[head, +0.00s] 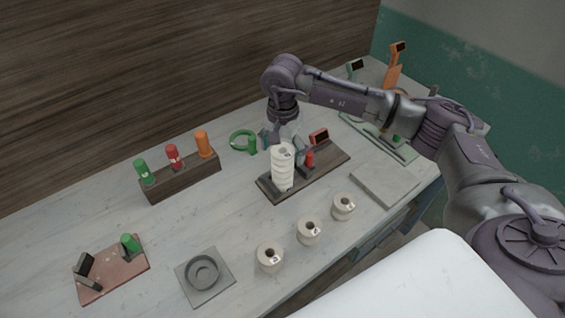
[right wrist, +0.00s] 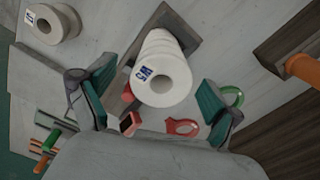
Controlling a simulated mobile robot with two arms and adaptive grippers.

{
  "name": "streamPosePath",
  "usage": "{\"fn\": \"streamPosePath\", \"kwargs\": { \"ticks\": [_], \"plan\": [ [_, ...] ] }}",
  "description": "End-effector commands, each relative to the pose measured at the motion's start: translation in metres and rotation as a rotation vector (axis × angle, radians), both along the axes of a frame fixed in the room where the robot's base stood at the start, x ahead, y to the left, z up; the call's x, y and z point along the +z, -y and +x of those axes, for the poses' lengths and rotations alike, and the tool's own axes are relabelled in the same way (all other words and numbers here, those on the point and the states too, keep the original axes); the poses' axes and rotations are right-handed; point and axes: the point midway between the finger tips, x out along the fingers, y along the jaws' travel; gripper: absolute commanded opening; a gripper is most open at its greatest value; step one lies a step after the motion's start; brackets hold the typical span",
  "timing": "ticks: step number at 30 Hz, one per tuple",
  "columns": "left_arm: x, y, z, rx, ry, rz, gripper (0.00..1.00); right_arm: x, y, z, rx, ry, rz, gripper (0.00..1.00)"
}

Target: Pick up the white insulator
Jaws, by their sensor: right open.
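The tall white ribbed insulator (head: 282,172) stands upright on a dark wooden board (head: 330,160) in the middle of the workbench. In the right wrist view its round end with a dark hole and a blue-marked label (right wrist: 165,82) faces the camera. My right gripper (head: 285,147) is open at the upper part of this insulator. In the right wrist view the green-padded fingers (right wrist: 155,102) are spread on either side of it, with gaps showing. Three short white insulators (head: 270,257), (head: 309,231), (head: 343,206) stand in a row in front. My left gripper is out of view.
A red-handled item (head: 309,159) is close beside the insulator on the board. A wooden rack (head: 181,182) with green, red and orange pieces stands left. A grey square dish (head: 204,274) and a reddish board (head: 112,268) lie at front left. A grey slab (head: 384,183) lies right.

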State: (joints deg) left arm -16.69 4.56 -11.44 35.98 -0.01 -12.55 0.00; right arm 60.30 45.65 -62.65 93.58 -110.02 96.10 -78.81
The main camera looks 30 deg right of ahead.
Motion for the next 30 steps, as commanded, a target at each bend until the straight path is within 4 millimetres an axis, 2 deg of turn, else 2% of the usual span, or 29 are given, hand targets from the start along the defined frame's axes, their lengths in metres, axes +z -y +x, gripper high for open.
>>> {"fn": "streamPosePath", "kwargs": {
  "ticks": [1, 6, 14, 30],
  "plan": [
    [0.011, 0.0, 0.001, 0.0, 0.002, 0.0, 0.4, -0.004, -0.001, 0.0, -0.001, -0.005, 0.001, 0.91],
    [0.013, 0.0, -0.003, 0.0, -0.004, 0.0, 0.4, -0.025, 0.0, 0.001, 0.0, -0.002, 0.0, 0.91],
    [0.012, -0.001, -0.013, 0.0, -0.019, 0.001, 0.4, -0.028, 0.0, 0.002, 0.0, 0.001, 0.001, 0.91],
    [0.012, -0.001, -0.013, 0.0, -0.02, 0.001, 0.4, -0.027, 0.0, 0.002, 0.0, 0.001, 0.001, 0.01]
  ]
}}
